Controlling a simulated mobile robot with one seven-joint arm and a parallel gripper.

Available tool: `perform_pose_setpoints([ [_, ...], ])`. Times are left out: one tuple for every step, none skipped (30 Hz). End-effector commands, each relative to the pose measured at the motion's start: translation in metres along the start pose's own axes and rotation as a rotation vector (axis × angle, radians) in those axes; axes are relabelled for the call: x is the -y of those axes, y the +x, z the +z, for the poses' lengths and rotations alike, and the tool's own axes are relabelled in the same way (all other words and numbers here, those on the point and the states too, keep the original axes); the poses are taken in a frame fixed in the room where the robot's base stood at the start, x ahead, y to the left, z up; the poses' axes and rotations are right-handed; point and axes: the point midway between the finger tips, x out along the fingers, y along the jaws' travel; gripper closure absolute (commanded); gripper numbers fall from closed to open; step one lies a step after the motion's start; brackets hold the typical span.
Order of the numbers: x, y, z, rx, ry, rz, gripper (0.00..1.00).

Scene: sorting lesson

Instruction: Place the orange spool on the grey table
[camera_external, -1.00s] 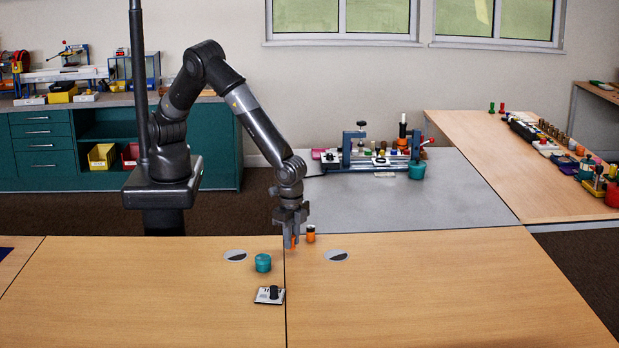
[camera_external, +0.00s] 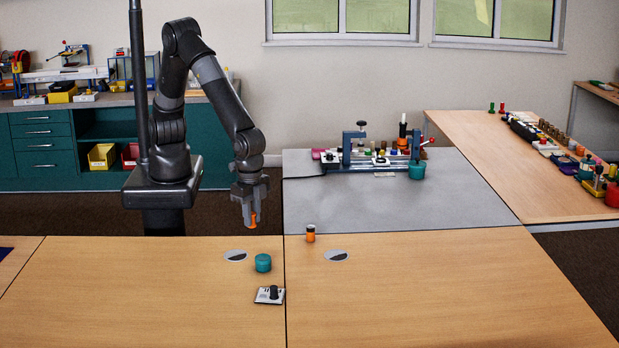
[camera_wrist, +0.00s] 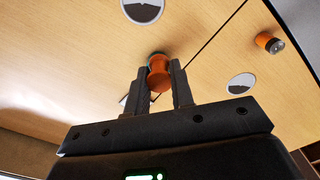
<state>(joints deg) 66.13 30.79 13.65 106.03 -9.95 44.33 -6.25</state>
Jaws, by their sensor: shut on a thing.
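My gripper (camera_external: 250,222) is shut on the orange spool (camera_external: 253,219) and holds it in the air near the back edge of the wooden tables, left of the seam. In the wrist view the orange spool (camera_wrist: 160,78) sits between the two fingertips (camera_wrist: 161,88), which hide its sides. The grey table (camera_external: 440,205) stands behind the right wooden table, to the right of my gripper.
An orange-and-black cylinder (camera_external: 310,234) stands on the right wooden table (camera_external: 450,290). A teal pot (camera_external: 263,263) and a small device (camera_external: 269,295) are on the left one. A blue-framed rig (camera_external: 375,155) occupies the grey table's back; its front is clear.

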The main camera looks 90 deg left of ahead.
Motion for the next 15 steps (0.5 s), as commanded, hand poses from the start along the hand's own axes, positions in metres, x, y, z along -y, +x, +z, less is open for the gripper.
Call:
perform_pose_setpoints([
  [0.009,0.002,-0.001,0.001,-0.013,-0.001,0.99],
  [0.014,0.003,-0.002,0.001,-0.020,-0.001,0.99],
  [0.024,0.005,-0.003,0.002,-0.034,-0.001,0.99],
  [0.033,0.006,-0.004,0.002,-0.046,-0.001,0.99],
  [0.043,0.008,-0.005,0.001,-0.059,-0.001,0.99],
  [0.057,0.011,-0.006,0.001,-0.079,-0.001,0.99],
  [0.069,0.013,-0.006,0.002,-0.095,-0.001,0.99],
  [0.081,0.016,-0.006,0.003,-0.112,-0.001,0.99],
  [0.097,0.019,-0.006,0.002,-0.134,-0.001,0.99],
  [0.110,0.021,-0.006,0.001,-0.151,-0.001,0.99],
  [0.121,0.024,-0.005,0.002,-0.167,-0.001,0.99],
  [0.138,0.027,-0.003,0.003,-0.189,-0.001,0.99],
  [0.149,0.029,-0.001,0.003,-0.206,-0.001,0.99],
  [0.161,0.032,0.000,0.002,-0.222,-0.001,0.99],
  [0.176,0.035,0.003,0.002,-0.243,-0.001,0.99],
])
